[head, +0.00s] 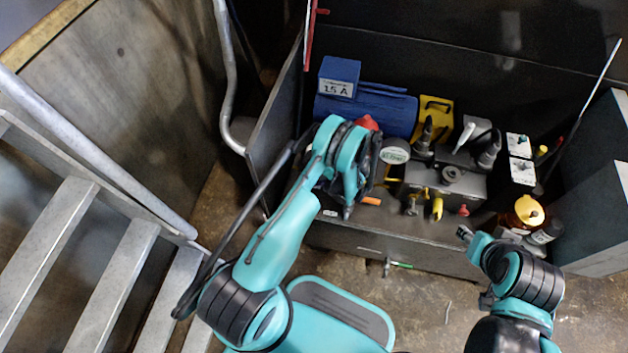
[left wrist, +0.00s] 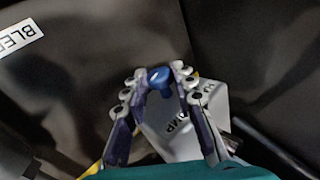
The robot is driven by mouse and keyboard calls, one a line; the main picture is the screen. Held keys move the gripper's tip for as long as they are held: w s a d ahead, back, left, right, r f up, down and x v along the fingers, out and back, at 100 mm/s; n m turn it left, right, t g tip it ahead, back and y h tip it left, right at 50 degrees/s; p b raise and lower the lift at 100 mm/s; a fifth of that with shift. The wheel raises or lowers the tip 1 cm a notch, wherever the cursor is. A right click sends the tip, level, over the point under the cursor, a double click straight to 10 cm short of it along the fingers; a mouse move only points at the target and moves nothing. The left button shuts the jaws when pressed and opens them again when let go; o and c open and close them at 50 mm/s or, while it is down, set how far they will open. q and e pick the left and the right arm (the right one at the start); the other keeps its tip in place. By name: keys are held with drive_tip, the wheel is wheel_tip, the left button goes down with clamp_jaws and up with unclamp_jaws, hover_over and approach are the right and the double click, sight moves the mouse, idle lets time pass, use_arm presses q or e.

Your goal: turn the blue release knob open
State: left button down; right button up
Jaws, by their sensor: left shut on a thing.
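The blue release knob (left wrist: 160,78) shows in the left wrist view, a small rounded blue knob in front of a pale block with dark lettering (left wrist: 185,122). My left gripper (left wrist: 158,74) has its two fingertips on either side of the knob and is shut on it. In the head view my left gripper (head: 350,198) is at the left part of the machine, and my own wrist hides the knob there. My right gripper (head: 466,233) is low at the machine's front right, away from the knob; its jaws are too small to read.
A blue motor (head: 372,108), a grey valve block (head: 450,185) and several small yellow and red fittings crowd the machine. Yellow-capped (head: 529,210) and dark bottles stand at the right. Metal stairs (head: 90,265) with a rail are at the left. The floor in front is mostly clear.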

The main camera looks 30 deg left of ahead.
use_arm(q)
drive_tip(key=shift+d+y, duration=0.1)
drive_tip(key=shift+y, duration=0.3)
drive_tip(key=c, duration=1.2)
unclamp_jaws()
drive_tip(key=shift+f, duration=0.1)
drive_tip(key=v, duration=1.2)
drive_tip(key=shift+w, duration=0.1)
